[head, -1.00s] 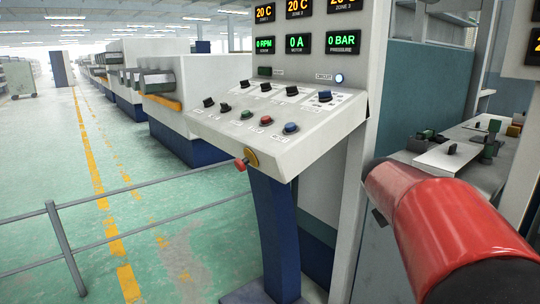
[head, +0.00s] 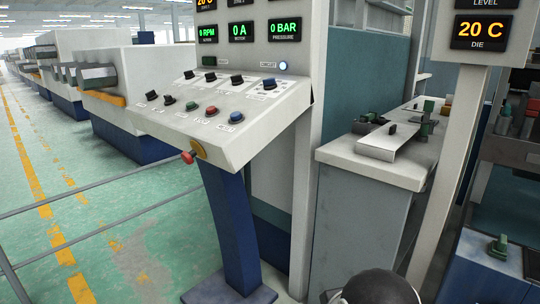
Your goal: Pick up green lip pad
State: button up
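Small green parts sit in several places, and I cannot tell which one is the green lip pad. Dark green pieces (head: 426,127) stand at the right end of a pale plate on the grey bench, right of centre in the head view. Another green piece (head: 498,245) sits on a blue cabinet at the lower right. My gripper is out of view. A dark rounded part at the bottom edge seems to be my arm.
A control console (head: 215,120) on a blue post stands left of the bench (head: 345,160). A white post with a die display (head: 481,33) rises right of the bench. Grey rails (head: 110,190) cross the left. Green floor (head: 60,170) lies open beyond.

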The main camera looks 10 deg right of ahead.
aim_at(498, 249)
jog(key=z, duration=1.8)
